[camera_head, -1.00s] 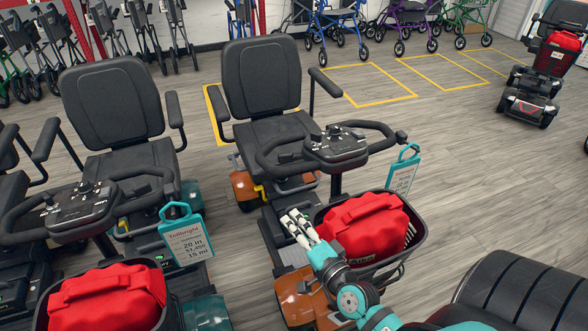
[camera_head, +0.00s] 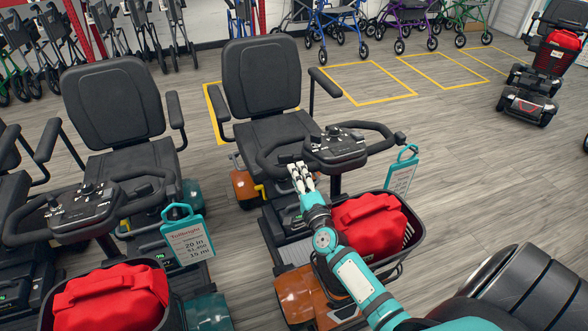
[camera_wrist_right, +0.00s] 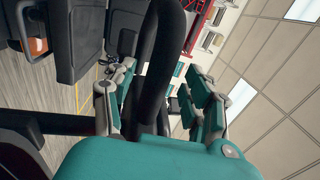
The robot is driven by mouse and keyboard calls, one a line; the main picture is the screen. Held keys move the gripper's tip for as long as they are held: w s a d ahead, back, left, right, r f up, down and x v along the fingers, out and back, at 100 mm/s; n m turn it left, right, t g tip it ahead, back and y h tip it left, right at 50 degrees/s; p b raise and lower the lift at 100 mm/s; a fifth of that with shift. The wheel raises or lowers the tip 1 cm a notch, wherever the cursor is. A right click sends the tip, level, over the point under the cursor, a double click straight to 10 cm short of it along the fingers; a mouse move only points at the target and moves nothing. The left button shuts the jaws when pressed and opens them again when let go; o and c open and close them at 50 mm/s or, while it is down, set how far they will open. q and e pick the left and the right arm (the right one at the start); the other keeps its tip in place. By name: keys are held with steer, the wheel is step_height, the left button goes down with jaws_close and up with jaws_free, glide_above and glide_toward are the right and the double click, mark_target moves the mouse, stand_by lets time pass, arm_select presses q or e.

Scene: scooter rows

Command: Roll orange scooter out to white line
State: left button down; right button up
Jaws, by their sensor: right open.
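The orange scooter (camera_head: 299,297) stands in the middle of the head view, with a black seat, a dark control console (camera_head: 335,150) and a looped handlebar (camera_head: 266,160). Its front basket (camera_head: 412,232) holds a red bag (camera_head: 368,222). My right gripper (camera_head: 300,170) is at the left part of the handlebar, below the console. In the right wrist view the open fingers (camera_wrist_right: 160,100) stand on either side of a black bar (camera_wrist_right: 157,75), which runs between them. Whether they touch it cannot be told. My left gripper is out of view.
A teal scooter (camera_head: 205,312) with a red bag (camera_head: 110,298) in its basket stands close on the left. A red scooter (camera_head: 530,92) stands at the far right. Yellow floor outlines (camera_head: 365,83) lie behind. Open floor lies to the right. No white line shows.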

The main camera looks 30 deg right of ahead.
steer(key=shift+x, duration=1.65)
jaws_close()
steer(key=shift+f, duration=0.1)
